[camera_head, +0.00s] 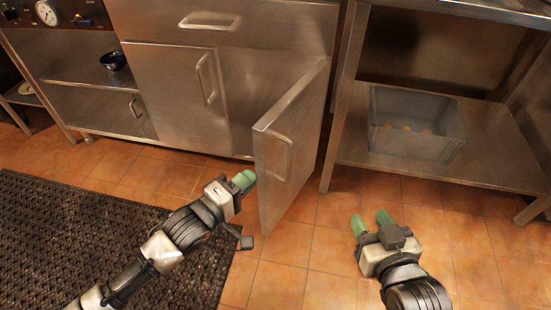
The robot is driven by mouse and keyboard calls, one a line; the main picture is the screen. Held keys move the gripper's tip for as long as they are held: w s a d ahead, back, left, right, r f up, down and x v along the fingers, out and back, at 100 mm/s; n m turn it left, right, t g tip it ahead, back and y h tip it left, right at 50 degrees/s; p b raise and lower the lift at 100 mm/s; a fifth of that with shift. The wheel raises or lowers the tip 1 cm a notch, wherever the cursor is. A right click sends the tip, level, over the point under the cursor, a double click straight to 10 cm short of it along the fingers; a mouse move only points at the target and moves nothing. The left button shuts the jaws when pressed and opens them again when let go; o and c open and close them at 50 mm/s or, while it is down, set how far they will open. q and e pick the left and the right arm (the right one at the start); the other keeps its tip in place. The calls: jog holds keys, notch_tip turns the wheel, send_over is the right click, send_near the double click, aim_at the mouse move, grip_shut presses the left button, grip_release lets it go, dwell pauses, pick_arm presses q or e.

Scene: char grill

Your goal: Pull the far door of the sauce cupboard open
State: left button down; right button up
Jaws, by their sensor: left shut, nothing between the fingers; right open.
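The steel sauce cupboard (227,88) stands ahead with two doors under a wide drawer. Its right door (293,148) is swung well out toward me, with a bar handle (280,155) on its face. Its left door (172,98) looks closed and has an upright bar handle (206,80). My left gripper (245,180) is shut and empty, with its green fingertips right by the free edge of the open door; I cannot tell if they touch it. My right gripper (371,221) is open and empty over the floor, right of the open door.
A steel table (470,172) at the right has a grey crate (415,145) holding several brownish round items on its lower shelf. A dark bowl (113,61) sits on a shelf at the left. A black mat (60,215) covers the left floor. Tiled floor (300,265) between is clear.

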aim_at(270, 160)
pick_arm(q)
jog(key=shift+n, duration=0.5)
jog(key=b+x, duration=0.2)
jog(key=x, duration=0.5)
jog(key=shift+w+d, duration=0.2)
jog(key=shift+w, duration=0.15)
jog(key=shift+b+x, duration=0.5)
jog(key=shift+x, duration=0.45)
pick_arm(e)
notch_tip(270, 160, up, 9)
jog(key=a+t+y, duration=0.1)
jog(key=t+y, duration=0.2)
jog(key=t, duration=0.5)
jog(key=shift+s+a, duration=0.15)
jog(key=shift+a, duration=0.2)
